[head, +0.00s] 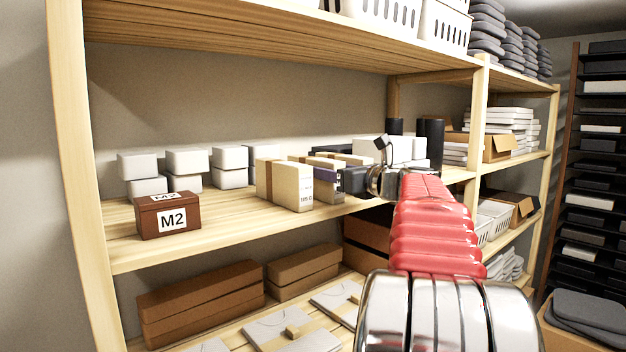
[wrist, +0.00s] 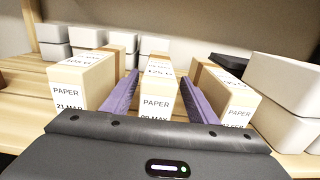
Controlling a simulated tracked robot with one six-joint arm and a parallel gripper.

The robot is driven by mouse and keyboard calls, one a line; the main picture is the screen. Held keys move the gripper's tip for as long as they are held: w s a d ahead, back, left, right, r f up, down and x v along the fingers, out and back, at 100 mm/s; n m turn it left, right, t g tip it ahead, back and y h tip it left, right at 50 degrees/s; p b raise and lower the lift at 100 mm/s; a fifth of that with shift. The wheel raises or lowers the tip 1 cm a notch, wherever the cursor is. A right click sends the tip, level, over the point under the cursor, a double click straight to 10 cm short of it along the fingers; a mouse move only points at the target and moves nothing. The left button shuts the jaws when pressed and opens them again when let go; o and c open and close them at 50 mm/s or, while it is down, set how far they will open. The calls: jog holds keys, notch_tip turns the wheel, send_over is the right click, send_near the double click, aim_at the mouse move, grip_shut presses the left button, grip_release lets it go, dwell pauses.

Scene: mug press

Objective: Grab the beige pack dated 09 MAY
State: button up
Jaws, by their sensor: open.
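The beige pack dated 09 MAY (wrist: 156,103) stands upright in the middle of the wrist view. Its front reads PAPER, with the date partly cut off by my gripper body. My gripper (wrist: 161,76) is open. One purple finger is on each side of this pack, with no clear sign of squeezing. A similar beige pack dated 21 MAR (wrist: 72,92) stands to the left, just outside the left finger. Another beige PAPER pack (wrist: 237,100), its date only partly readable, stands to the right, just outside the right finger. In the head view my gripper (head: 333,178) partly hides the packs.
White boxes (wrist: 285,112) stand close on the right, and more white boxes (wrist: 88,38) behind on the left. A brown M2 box (head: 168,213) stands at the shelf's left. The shelf front (head: 225,238) between it and the packs is clear. An upper shelf (head: 250,30) hangs overhead.

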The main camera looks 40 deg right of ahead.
jog(key=shift+w, duration=0.15)
jog(key=w, duration=0.5)
jog(key=shift+d, duration=0.1)
jog(key=shift+c, duration=0.7)
grip_shut()
